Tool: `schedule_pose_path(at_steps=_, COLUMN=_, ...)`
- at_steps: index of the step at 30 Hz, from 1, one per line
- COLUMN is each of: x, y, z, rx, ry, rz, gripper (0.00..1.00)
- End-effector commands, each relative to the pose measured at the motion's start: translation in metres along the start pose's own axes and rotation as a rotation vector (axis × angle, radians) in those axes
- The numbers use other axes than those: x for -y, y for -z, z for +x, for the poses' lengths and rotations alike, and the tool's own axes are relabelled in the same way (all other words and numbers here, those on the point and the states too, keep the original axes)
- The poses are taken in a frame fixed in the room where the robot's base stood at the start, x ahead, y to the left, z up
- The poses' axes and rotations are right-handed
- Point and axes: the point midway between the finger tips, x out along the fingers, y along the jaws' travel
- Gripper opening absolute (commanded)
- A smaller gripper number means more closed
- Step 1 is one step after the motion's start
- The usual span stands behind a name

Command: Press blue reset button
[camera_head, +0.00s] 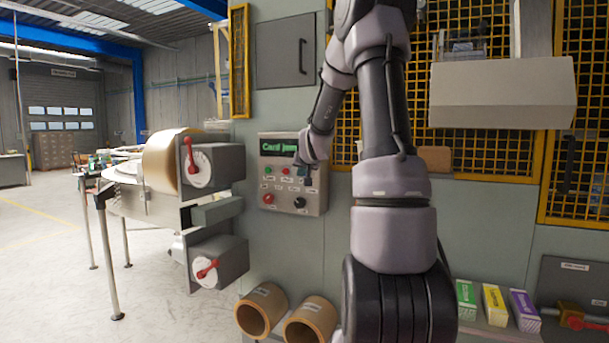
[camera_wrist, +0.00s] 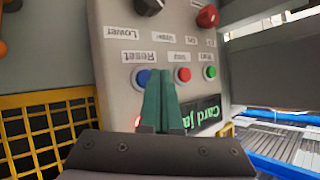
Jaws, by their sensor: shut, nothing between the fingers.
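The blue reset button (camera_wrist: 142,78) shows in the wrist view under a "Reset" label, partly hidden by the fingertips. It sits on a grey control panel (camera_wrist: 118,62), seen upside down there. In the head view the panel (camera_head: 282,211) is on the machine's front, left of my arm. My gripper (camera_wrist: 160,74) is shut and empty, its green fingers pointing at the panel just beside the blue button. I cannot tell whether the tips touch the panel. In the head view my gripper (camera_head: 306,184) is small and dark at the panel's right side.
A red stop button (camera_wrist: 183,75) and green start button (camera_wrist: 209,73) are close beside the fingers. A black knob (camera_head: 299,203) and red knob (camera_head: 268,198) are lower on the panel. The screen (camera_head: 277,146) reads "Card jam". A tape roll (camera_head: 168,160) stands left.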

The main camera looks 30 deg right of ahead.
Motion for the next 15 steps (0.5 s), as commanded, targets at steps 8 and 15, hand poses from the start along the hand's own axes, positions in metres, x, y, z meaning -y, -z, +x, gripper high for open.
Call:
schedule_pose_path(at_steps=8, x=-0.0042, y=0.0044, z=0.0054, rx=0.0, ry=0.0, rz=0.0, gripper=0.0)
schedule_pose_path(at_steps=15, x=-0.0042, y=0.0045, z=0.0055, rx=0.0, ry=0.0, rz=0.0, gripper=0.0)
